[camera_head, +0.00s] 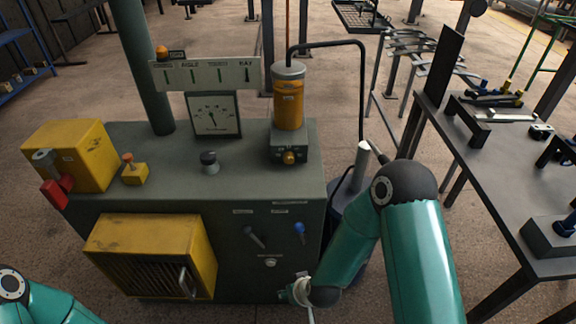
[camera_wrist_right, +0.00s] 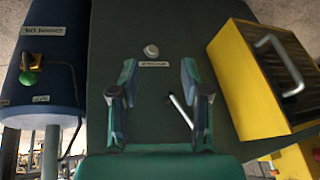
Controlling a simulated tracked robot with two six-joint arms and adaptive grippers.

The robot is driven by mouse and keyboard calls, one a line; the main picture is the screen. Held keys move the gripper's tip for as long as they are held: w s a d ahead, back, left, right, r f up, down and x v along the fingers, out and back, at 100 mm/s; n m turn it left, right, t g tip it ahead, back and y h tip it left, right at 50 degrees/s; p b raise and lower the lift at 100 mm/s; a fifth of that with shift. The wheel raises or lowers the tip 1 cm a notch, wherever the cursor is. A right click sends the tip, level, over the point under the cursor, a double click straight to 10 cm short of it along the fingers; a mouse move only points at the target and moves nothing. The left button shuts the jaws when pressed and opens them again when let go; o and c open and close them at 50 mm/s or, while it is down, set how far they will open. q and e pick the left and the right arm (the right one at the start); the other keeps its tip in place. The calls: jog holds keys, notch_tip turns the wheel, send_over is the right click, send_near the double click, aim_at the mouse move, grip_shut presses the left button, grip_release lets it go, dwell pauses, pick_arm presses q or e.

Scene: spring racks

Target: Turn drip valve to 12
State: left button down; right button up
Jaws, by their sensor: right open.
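An amber cylinder (camera_head: 289,98) with a grey cap stands on a dark block at the right of the green cabinet top. A small amber knob (camera_head: 289,157) is on that block's front; its markings are too small to read. I cannot tell for certain which control is the drip valve. The cabinet front also has a pale round knob (camera_head: 270,262), which shows in the right wrist view (camera_wrist_right: 151,51) above a small label. My right gripper (camera_head: 300,290) is low by the cabinet's front right. Its fingers (camera_wrist_right: 160,85) are apart and empty, facing the cabinet front. My left gripper is out of view.
A dark lever (camera_head: 255,238) and a blue-ended lever (camera_head: 300,230) stick out from the cabinet front. A yellow grilled box (camera_head: 150,250) juts out to the left. A dial gauge (camera_head: 212,115) stands on top. A blue drum (camera_wrist_right: 40,60) is beside the cabinet. A workbench (camera_head: 500,165) is at right.

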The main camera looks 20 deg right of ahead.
jog(key=w+r+n+t+h+b, duration=0.1)
jog(key=w+r+t+h, duration=0.1)
jog(key=w+r, duration=0.3)
jog(key=w+r+n+t+h+b, duration=0.1)
jog(key=w+r+t+h+b, duration=0.1)
jog(key=w+r, duration=0.3)
jog(key=w+r+t+h+b, duration=0.1)
jog(key=w+r+t+h, duration=0.1)
jog(key=w+r, duration=0.4)
jog(key=shift+w+a+n+t+h, duration=0.2)
jog(key=shift+w+t, duration=0.2)
jog(key=shift+w, duration=0.25)
jog(key=shift+w+a+n+t+h, duration=0.1)
jog(key=shift+w+n+t+h, duration=0.1)
jog(key=shift+w+t, duration=0.35)
notch_tip(320, 180, up, 7)
jog(key=h+b, duration=0.2)
jog(key=h, duration=0.1)
send_near(288, 161)
jog(key=shift+g, duration=0.25)
jog(key=x, duration=0.9)
jog(key=shift+w+r, duration=0.2)
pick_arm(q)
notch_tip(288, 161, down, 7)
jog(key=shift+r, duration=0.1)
